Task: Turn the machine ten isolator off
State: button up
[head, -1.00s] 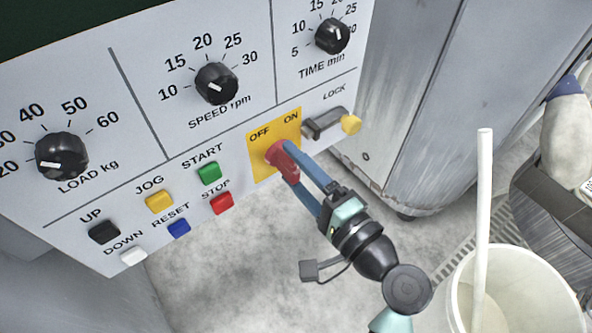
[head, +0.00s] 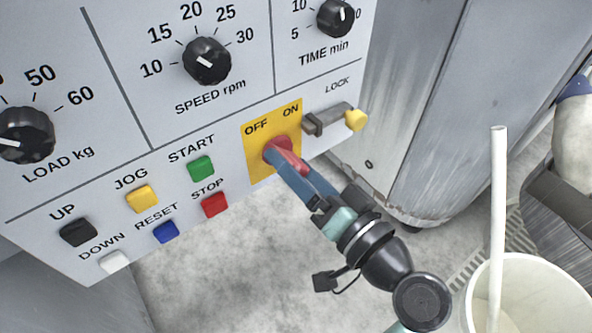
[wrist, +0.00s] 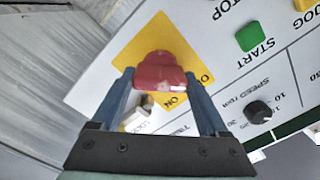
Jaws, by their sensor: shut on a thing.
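The isolator is a red rotary handle (head: 293,159) on a yellow plate (head: 254,160) marked OFF at upper left and ON at upper right. My gripper (head: 284,158) reaches it from the lower right, its blue fingers shut on the handle. In the wrist view the red handle (wrist: 160,72) sits between the two fingers, in front of the yellow plate (wrist: 140,45). The fingers partly cover the handle in the head view, so I cannot tell exactly which label it points at. No machine number shows.
START (head: 201,167) and STOP (head: 215,204) buttons are close on the left. A white bucket (head: 530,290) with a pale pole (head: 498,200) stands at lower right.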

jog(key=shift+d+n, duration=0.1)
jog(key=shift+n, duration=0.3)
jog(key=o, duration=1.1)
jog(key=shift+s, duration=0.1)
jog(key=p+v, duration=0.4)
jog(key=v, duration=0.8)
jog(key=shift+s+d, duration=0.2)
jog(key=shift+s, duration=0.15)
